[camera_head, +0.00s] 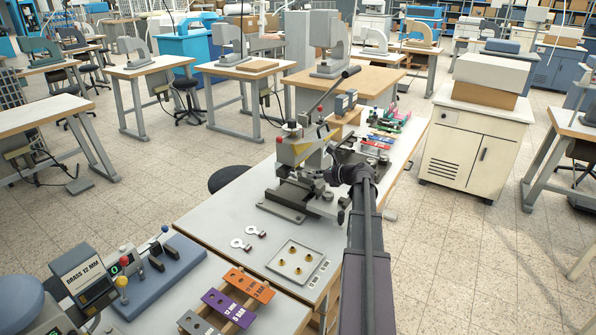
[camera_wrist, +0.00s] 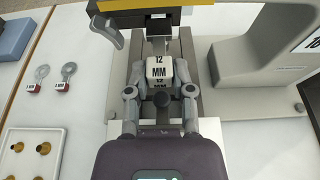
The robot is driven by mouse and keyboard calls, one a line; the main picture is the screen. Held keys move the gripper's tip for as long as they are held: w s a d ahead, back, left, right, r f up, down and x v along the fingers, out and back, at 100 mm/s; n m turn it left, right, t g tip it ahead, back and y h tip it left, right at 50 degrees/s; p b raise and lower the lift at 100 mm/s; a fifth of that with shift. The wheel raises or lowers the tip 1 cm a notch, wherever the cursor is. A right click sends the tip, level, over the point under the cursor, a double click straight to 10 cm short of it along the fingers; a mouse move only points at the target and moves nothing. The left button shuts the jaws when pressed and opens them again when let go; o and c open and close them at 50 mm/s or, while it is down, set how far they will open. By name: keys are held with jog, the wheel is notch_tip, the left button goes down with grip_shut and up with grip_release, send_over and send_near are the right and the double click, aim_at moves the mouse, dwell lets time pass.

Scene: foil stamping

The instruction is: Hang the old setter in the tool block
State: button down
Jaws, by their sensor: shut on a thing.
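My gripper (camera_wrist: 160,80) is shut on a pale block marked 12 MM (camera_wrist: 158,64), which looks like the old setter. In the wrist view the block sits between my fingers, over the grey bed of a hand press (camera_wrist: 194,62); I cannot tell whether it touches the bed. In the head view my gripper (camera_head: 338,172) is at the press (camera_head: 293,152), and the setter is not clear there. A tan wooden block with dark pieces (camera_head: 345,117), possibly the tool block, stands behind the press.
A tray with brass pieces (camera_head: 296,264) and two ring-ended tools (camera_head: 241,244) lie in front of the press. Coloured items (camera_head: 379,138) lie along the bench behind it. A long lever (camera_head: 335,88) rises above the press. Orange (camera_head: 249,284) and purple (camera_head: 230,307) plates lie at the front.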

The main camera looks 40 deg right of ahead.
jog(key=shift+s+d, duration=0.3)
jog(key=shift+s, duration=0.5)
jog(key=shift+s+d, duration=0.25)
jog(key=shift+s, duration=0.4)
jog(key=shift+s+d, duration=0.3)
jog(key=shift+s, duration=0.35)
jog(key=shift+s+d, duration=0.25)
jog(key=shift+s, duration=0.4)
jog(key=shift+s, duration=0.1)
